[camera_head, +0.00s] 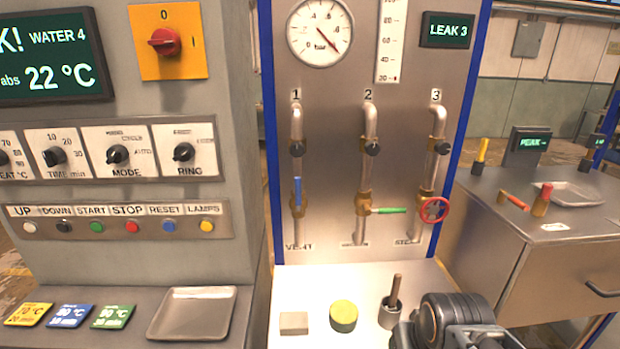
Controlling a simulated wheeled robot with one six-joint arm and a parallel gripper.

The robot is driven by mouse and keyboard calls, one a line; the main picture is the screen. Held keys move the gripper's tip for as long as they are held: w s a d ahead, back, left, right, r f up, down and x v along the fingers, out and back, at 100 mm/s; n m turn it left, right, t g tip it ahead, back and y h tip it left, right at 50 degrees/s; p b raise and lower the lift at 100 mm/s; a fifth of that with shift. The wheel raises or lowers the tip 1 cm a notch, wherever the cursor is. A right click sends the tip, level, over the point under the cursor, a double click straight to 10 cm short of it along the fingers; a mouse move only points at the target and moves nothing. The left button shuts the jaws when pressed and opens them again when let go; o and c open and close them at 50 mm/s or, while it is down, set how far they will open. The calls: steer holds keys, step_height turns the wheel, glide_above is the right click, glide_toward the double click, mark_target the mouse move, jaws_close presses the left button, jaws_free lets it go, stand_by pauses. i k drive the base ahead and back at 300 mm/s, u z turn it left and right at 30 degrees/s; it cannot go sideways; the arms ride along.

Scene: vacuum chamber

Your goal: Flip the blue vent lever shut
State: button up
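The blue vent lever (298,191) is on the brass valve of pipe 1, at the left of the steel panel (330,120). It stands upright, in line with its pipe, above the partly hidden label VENT (299,246). Nothing touches it. A dark, rounded part of my arm shows at the bottom right, below and to the right of the lever and well apart from it. I cannot make out my gripper's fingers in this view.
A green lever (389,210) points right on pipe 2, and a red handwheel (434,210) sits on pipe 3. A grey control cabinet (215,100) stands left.

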mark_target(297, 180)
steer(key=u, duration=0.6)
steer(key=k, duration=0.65)
steer(key=u, duration=1.2)
steer(key=i, duration=1.05)
steer(key=z, duration=0.25)
